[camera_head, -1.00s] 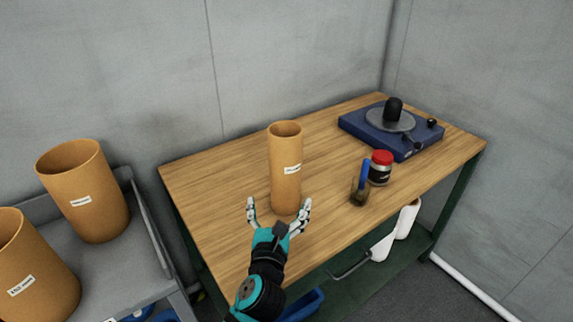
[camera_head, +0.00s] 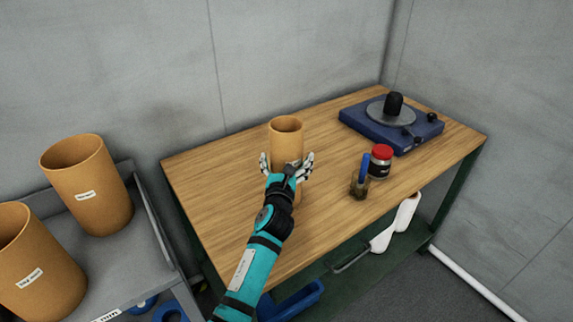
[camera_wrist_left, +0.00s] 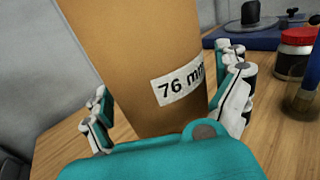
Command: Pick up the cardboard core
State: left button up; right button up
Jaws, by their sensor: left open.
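The cardboard core (camera_head: 286,138) is a tall tan tube standing upright on the wooden table. In the left wrist view the core (camera_wrist_left: 135,60) fills the middle and carries a white label reading 76 mm. My left gripper (camera_head: 287,162) is open, with one finger on each side of the core. In the left wrist view the gripper's fingers (camera_wrist_left: 168,112) flank the core's lower part, and a gap shows at the left finger. In the head view the gripper and wrist hide much of the core's lower part. My right gripper is not in view.
A blue turntable device (camera_head: 392,125) sits at the back right. Larger tubes (camera_head: 88,186) stand on a grey cart (camera_head: 128,250) at left. The table's left part is clear.

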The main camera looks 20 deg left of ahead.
pick_arm(q)
jog(key=shift+w, duration=0.2)
jog(key=c, duration=1.3)
